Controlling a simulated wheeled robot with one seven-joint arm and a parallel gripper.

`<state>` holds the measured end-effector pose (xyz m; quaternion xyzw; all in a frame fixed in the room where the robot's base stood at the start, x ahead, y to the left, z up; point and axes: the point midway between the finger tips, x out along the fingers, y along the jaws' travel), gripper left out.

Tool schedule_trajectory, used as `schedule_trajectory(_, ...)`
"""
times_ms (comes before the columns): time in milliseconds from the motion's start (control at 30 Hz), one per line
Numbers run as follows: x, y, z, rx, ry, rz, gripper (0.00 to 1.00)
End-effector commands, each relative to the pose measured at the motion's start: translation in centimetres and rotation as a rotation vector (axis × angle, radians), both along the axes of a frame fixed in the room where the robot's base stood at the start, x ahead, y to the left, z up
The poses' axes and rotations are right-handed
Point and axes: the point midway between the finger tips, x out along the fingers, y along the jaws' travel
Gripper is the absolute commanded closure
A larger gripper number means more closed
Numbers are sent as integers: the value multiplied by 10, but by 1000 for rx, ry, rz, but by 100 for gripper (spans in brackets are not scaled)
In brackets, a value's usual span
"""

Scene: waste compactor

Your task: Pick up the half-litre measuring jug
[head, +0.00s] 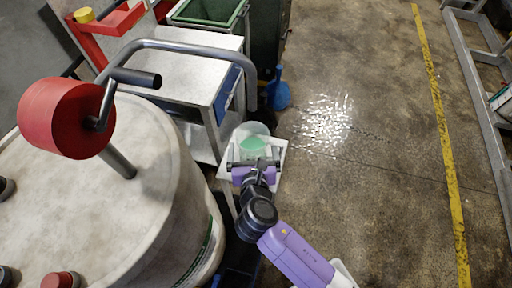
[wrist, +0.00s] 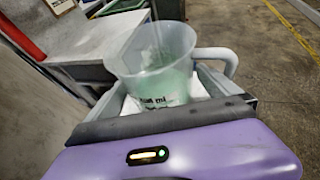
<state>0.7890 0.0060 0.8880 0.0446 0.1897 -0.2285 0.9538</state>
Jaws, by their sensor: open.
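The measuring jug (wrist: 155,70) is a translucent greenish cup with dark print and a pale handle on its right side in the wrist view. It stands upright on a small white surface beside the cart, and in the head view the jug (head: 252,144) shows just beyond my gripper. My gripper (head: 254,163) is open, with its fingers reaching forward on either side of the jug's lower part. In the wrist view the gripper (wrist: 165,108) fills the lower half. The fingertips are partly hidden behind the jug, and I cannot tell whether they touch it.
A large pale drum-shaped body (head: 150,190) with a red roller (head: 66,118) fills the left. The floor (head: 370,150) on the right is open.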

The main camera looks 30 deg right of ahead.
Motion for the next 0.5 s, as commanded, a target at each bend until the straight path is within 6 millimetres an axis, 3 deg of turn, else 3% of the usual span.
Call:
schedule_trajectory(300,6,-3,-3,2,0,1,0)
schedule_trajectory(500,5,-3,-3,2,0,1,37)
